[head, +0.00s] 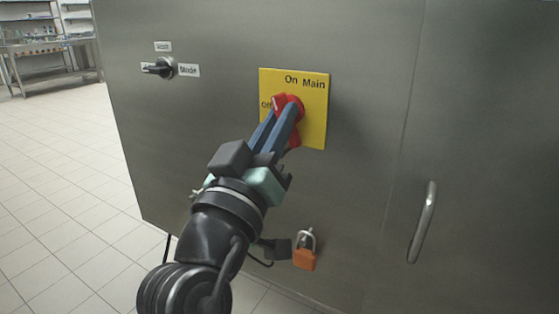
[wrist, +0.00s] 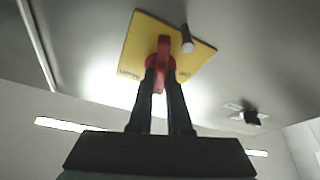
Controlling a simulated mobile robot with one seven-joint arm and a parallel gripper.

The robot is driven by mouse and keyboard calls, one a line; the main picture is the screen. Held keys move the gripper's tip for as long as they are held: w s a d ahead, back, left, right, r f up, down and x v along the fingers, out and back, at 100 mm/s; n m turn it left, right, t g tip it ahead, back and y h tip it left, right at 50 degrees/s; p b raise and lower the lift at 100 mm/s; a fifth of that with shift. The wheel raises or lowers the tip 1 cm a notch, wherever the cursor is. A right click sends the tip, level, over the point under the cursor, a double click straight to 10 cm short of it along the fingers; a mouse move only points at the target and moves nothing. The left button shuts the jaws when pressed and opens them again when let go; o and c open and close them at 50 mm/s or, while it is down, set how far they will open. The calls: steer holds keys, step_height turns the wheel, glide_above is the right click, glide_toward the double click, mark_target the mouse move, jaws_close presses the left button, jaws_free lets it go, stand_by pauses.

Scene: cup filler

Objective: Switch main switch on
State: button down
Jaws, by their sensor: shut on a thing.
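The main switch is a red rotary handle (head: 293,139) on a yellow plate (head: 315,118) marked "On", "Main" and "Off", fixed to a grey metal cabinet. My gripper (head: 287,110) reaches up to it from below, its two long blue fingers at the handle. In the wrist view, the fingertips (wrist: 160,74) sit on both sides of the red handle (wrist: 163,48), shut on it. In the head view, the handle's upper end leans up and left, between the "Off" and "On" labels. The fingers hide part of the handle.
A black mode knob (head: 160,68) with white labels is at the cabinet's upper left. An orange padlock (head: 304,258) hangs below my gripper. A metal door handle (head: 422,222) stands out at the right. Tiled floor (head: 60,190) lies open at the left.

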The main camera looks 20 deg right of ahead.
steer(key=m+g+h+b, duration=0.1)
steer(key=m+b, duration=0.1)
steer(key=m, duration=0.1)
steer(key=m+g+h+b, duration=0.1)
steer(key=m+b, duration=0.2)
steer(key=shift+w+f+b, duration=0.1)
steer(key=shift+b, duration=0.2)
steer(key=shift+m, duration=0.3)
steer(key=c, duration=0.9)
jaws_free()
steer(key=shift+o, duration=0.2)
steer(key=shift+a, duration=0.1)
steer(key=p+v, duration=0.3)
steer(key=v, duration=0.9)
steer(key=shift+a+f, duration=0.2)
steer(key=shift+a, duration=0.15)
